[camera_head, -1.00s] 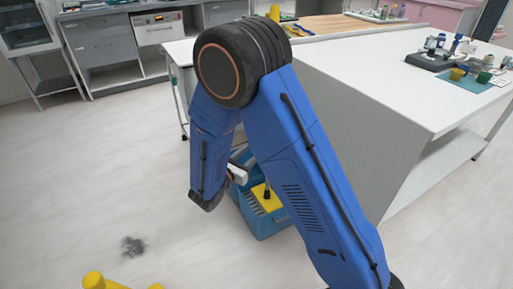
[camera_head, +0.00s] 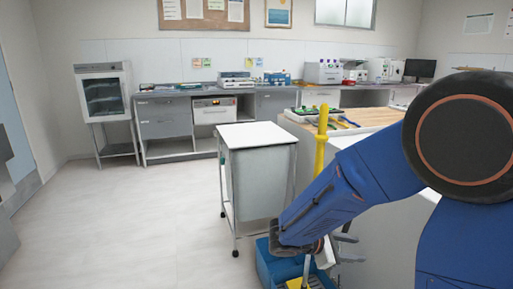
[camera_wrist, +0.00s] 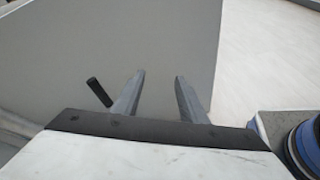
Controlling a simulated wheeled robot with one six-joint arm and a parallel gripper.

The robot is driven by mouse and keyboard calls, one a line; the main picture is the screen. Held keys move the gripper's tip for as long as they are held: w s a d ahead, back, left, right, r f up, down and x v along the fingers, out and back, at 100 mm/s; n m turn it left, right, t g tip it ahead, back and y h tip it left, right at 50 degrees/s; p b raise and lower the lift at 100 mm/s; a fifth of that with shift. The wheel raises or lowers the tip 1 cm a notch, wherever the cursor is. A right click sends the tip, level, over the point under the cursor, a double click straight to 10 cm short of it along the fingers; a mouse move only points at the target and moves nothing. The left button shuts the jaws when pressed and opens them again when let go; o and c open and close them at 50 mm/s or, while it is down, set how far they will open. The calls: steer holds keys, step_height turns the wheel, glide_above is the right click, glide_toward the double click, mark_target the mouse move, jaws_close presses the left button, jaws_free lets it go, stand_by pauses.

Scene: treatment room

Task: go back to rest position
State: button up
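My blue arm fills the right of the head view. My gripper (camera_head: 345,248) hangs low at the arm's end, beside the white counter and above the blue bin. In the wrist view its two grey fingers (camera_wrist: 158,80) are apart with nothing between them. A grey panel and pale floor lie beyond them. A short dark rod (camera_wrist: 99,92) shows left of the fingers; I cannot tell what it is.
A blue bin (camera_head: 268,268) holding something yellow stands on the floor below my arm. A yellow pole (camera_head: 321,145) rises behind the arm. A white-topped trolley (camera_head: 258,170) stands left of the arm. The floor at left is clear.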

steer(key=s+d+r+m+g+y, duration=0.1)
steer(key=s+d+m+y, duration=0.2)
steer(key=s, duration=0.4)
steer(key=s+d+r+m+g+y, duration=0.2)
steer(key=s+m+y, duration=0.1)
steer(key=s+m, duration=0.3)
steer(key=s+a+r+m+t+y, duration=0.4)
steer(key=s+a+m+y, duration=0.1)
steer(key=s, duration=0.4)
steer(key=shift+s+a+r+m+t+y, duration=0.15)
steer(key=shift+a+r+m+t+y, duration=0.2)
steer(key=shift+m+y, duration=0.6)
steer(key=shift+c, duration=1)
steer(key=shift+d, duration=0.1)
